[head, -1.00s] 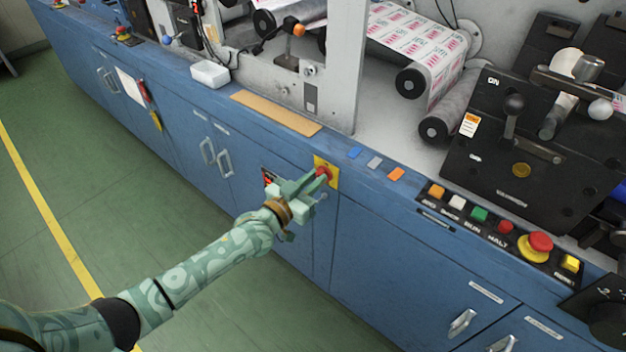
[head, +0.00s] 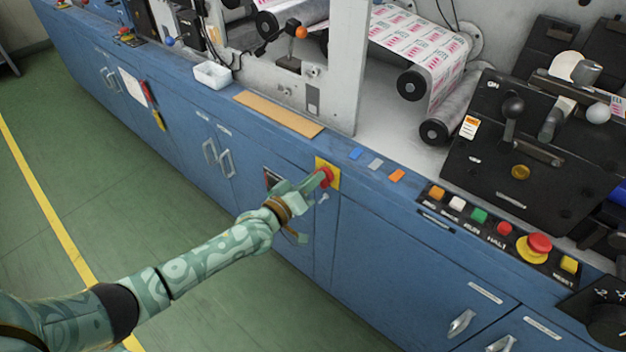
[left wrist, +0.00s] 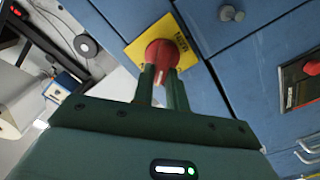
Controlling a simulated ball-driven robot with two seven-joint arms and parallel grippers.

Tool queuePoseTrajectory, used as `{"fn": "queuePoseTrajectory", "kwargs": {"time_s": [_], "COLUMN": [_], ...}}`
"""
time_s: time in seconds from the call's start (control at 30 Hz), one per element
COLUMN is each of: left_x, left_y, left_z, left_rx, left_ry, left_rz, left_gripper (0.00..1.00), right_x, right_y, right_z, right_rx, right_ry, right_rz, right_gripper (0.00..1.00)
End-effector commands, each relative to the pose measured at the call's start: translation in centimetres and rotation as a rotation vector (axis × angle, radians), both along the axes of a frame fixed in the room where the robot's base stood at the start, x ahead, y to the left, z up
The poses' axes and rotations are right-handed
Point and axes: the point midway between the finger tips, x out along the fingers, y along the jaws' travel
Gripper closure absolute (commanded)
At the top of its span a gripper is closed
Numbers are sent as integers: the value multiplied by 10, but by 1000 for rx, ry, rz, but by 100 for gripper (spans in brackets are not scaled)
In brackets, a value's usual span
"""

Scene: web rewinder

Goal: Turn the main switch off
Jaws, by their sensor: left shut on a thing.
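The main switch is a red rotary knob (head: 327,177) on a yellow plate (head: 334,174), set in the blue cabinet front in the middle of the head view. In the left wrist view the red knob (left wrist: 162,60) sits between my fingertips, on the yellow plate (left wrist: 138,52) with dark lettering. My left gripper (head: 318,181) reaches it from the lower left and is shut on the knob. Its two green fingers (left wrist: 163,77) press on both sides of it and hide part of it. My right gripper does not show.
A button row with a red mushroom button (head: 540,243) on a yellow base runs along the ledge at right. A dark panel (left wrist: 304,82) with a red part and a small grey knob (left wrist: 231,13) are near the switch. Green floor is clear at left.

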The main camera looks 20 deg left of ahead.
Motion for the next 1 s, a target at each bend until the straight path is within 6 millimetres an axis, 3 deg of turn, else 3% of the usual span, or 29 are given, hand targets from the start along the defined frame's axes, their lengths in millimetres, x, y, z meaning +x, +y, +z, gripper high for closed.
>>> {"fn": "queuePoseTrajectory", "kwargs": {"time_s": [0.6,1.0], "left_x": [1,1], "left_y": [4,4], "left_z": [-9,-12], "left_rx": [-534,-759], "left_ry": [197,280], "left_rz": [1,2], "left_gripper": [100,100], "right_x": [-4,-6], "right_y": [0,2], "right_z": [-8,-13], "right_rx": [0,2], "right_ry": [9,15], "right_rz": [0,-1], "right_gripper": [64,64]}}
